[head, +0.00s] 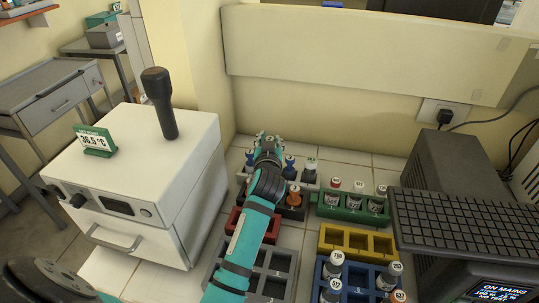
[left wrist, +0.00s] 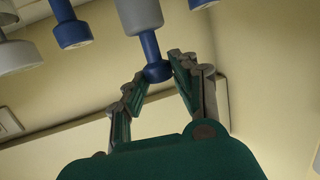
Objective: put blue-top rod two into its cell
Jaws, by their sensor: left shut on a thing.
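My left gripper (head: 268,143) reaches in from the front to the row of rods at the back of the counter. In the left wrist view, its fingers (left wrist: 160,75) are closed around the round blue knob of a blue-top rod (left wrist: 150,46). A grey body joins this rod's blue stem and runs out of the picture. A second blue-top rod (left wrist: 70,30) stands beside it, apart from the fingers. In the head view, blue tops show left (head: 250,158) and right (head: 290,163) of the gripper. The number on the held rod is unreadable, and the gripper hides part of the row. My right gripper is not in view.
A white incubator (head: 140,180) stands at left with a dark upright handle. A grey rack (head: 275,262) lies beside my arm.

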